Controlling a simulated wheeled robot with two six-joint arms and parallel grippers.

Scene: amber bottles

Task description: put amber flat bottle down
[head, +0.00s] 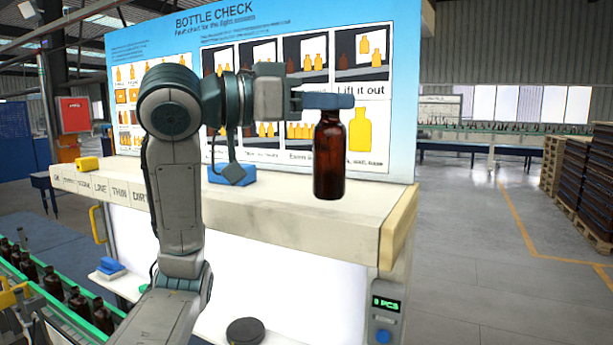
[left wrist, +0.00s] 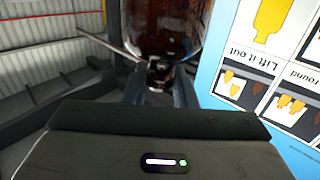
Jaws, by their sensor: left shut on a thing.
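The amber flat bottle (head: 329,160) is upright in the head view, in front of the poster and over the right part of the bench's top ledge. My left gripper (head: 328,102) is shut on it at the neck, and the fingers hide the bottle's top. I cannot tell whether the bottle's base touches the ledge (head: 280,205). In the left wrist view the bottle (left wrist: 165,30) is dark brown and close, between the fingers of my left gripper (left wrist: 160,90). My right gripper is not in view.
A "BOTTLE CHECK" poster board (head: 300,30) stands behind the ledge. A blue object (head: 232,174) and a yellow object (head: 87,163) lie on the ledge to the left. A conveyor with several amber bottles (head: 75,300) runs at lower left. Crates (head: 590,170) stand far right.

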